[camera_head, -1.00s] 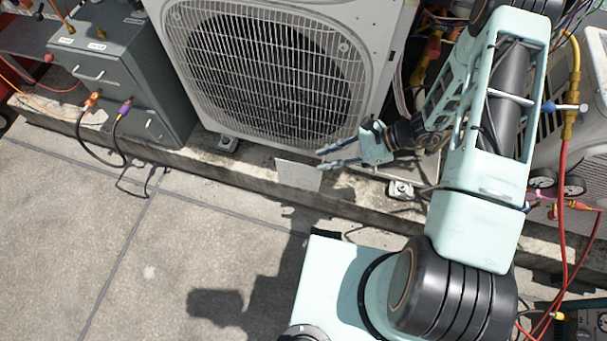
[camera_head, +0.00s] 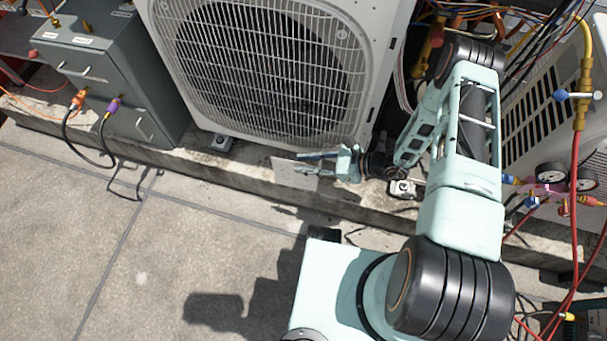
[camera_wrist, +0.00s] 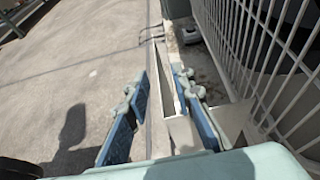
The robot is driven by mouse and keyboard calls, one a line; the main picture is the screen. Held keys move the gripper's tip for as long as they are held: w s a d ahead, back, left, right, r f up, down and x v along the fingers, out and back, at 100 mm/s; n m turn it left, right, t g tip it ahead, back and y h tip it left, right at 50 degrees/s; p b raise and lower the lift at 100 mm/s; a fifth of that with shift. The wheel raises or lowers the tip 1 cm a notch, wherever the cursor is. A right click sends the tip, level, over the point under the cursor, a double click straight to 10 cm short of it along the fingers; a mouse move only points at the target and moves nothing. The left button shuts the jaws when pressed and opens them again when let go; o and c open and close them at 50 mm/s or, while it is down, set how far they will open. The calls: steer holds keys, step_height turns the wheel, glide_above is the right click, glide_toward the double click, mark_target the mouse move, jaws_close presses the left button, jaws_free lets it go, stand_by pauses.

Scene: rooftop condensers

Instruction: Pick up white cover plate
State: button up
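The white cover plate (camera_head: 287,181) is a thin pale panel standing upright against the concrete curb, below the large fan unit, in the head view. My gripper (camera_head: 302,163) reaches in from the right at the plate, its fingers pointing left and overlapping it in the picture. In the wrist view my gripper (camera_wrist: 161,74) is open, its two blue-padded fingers well apart. The plate (camera_wrist: 166,95) shows there nearly edge-on between the fingers, closer to the right one. I cannot tell whether either finger touches it.
The fan unit (camera_head: 265,70) stands on the curb just behind the plate; its grille (camera_wrist: 270,60) is close on the right in the wrist view. A grey cabinet (camera_head: 115,75) with hoses stands left. Red hoses (camera_head: 575,210) hang right. The paved floor (camera_head: 120,250) is open.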

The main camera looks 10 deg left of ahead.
steer(key=b+x, duration=0.1)
steer(key=x, duration=0.5)
steer(key=shift+a, duration=0.15)
steer(key=shift+c, duration=0.4)
jaws_close()
